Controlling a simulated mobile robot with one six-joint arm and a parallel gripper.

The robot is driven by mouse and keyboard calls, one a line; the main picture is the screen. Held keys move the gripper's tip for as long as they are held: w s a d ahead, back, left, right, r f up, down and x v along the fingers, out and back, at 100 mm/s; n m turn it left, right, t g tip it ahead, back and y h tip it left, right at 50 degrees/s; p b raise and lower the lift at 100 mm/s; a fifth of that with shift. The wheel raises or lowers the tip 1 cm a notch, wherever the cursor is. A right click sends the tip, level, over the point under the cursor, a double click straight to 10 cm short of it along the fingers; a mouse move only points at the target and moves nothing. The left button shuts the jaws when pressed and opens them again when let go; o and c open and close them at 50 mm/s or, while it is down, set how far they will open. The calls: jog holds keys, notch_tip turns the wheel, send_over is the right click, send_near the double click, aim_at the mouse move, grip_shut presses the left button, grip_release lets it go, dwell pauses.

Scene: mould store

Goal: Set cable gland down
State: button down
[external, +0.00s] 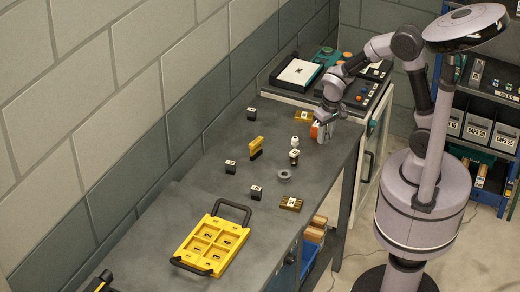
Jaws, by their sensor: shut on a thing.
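My gripper (321,129) is low over the far right part of the dark workbench (195,187), close to its right edge. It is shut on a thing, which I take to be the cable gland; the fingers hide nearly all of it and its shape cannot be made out. An orange patch (314,131) shows at the left side of the gripper; I cannot tell whether it belongs to the gripper or to something behind it. I cannot tell whether the held thing touches the bench.
Left of my gripper stand a small white part (295,141), a black-and-white block (294,157), a grey ring (284,175) and a brass block (303,117). A yellow compartment tray (194,267) lies nearer. A control console (358,95) stands behind. Bare bench lies between the pieces.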

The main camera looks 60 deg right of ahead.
jog(key=w+f+p, duration=0.1)
jog(key=w, duration=0.1)
jog(key=w+f+p, duration=0.1)
jog(key=w, duration=0.2)
jog(key=w+p, duration=0.1)
jog(key=w, duration=0.2)
jog(key=shift+a+f, duration=0.15)
jog(key=shift+f, duration=0.25)
jog(key=b, duration=0.2)
send_over(267, 143)
jog(key=shift+s+f, duration=0.2)
jog(key=shift+f, duration=0.6)
notch_tip(267, 143, down, 3)
jog(key=shift+f+b, duration=0.1)
jog(key=shift+b, duration=0.65)
jog(key=shift+w+f, duration=0.1)
jog(key=shift+f, duration=0.15)
jog(key=shift+r, duration=0.2)
jog(key=shift+f, duration=0.15)
jog(key=c, duration=1.2)
grip_release()
jog(key=shift+o, duration=0.4)
